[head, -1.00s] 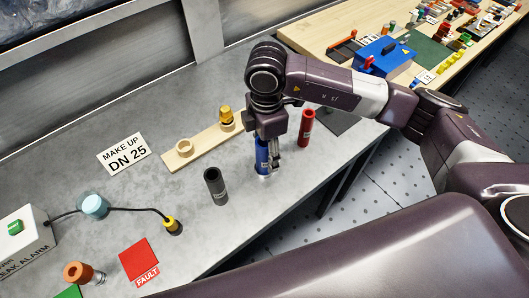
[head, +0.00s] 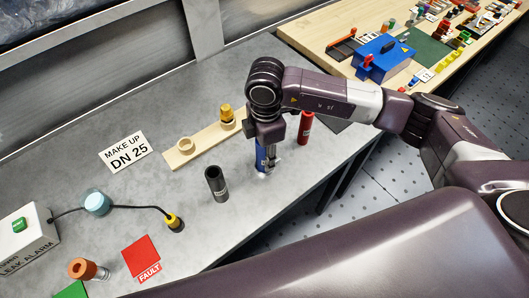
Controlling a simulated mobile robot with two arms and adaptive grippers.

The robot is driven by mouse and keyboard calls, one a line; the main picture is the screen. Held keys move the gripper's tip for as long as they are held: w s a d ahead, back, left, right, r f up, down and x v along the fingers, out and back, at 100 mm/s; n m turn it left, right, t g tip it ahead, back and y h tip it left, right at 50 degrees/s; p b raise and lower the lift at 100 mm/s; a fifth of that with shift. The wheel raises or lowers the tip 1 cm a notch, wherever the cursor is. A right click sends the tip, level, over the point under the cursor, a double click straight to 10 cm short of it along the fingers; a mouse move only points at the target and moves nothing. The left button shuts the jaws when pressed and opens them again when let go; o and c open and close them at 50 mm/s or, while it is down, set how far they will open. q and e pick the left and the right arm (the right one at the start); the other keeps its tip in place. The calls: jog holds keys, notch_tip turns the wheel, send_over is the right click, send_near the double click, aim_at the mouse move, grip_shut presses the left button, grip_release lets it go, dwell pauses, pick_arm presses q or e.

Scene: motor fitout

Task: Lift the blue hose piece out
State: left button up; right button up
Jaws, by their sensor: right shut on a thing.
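The blue hose piece (head: 261,158) stands upright on the grey bench. Its upper part is hidden behind my right gripper (head: 267,160). The right gripper points down from above and is shut on the blue hose piece, with a finger showing along its right side. The piece's lower end is at bench level, with no clear gap under it. My left gripper is not in view.
A black hose piece (head: 216,184) stands to the left and a red one (head: 305,127) to the right. Behind is a wooden holder (head: 205,144) with a yellow-topped fitting (head: 227,116). A red FAULT card (head: 141,257) and the alarm box (head: 27,240) are at front left.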

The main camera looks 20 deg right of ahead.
notch_tip(320, 180, up, 20)
jog(key=b, duration=0.2)
jog(key=shift+b, duration=0.4)
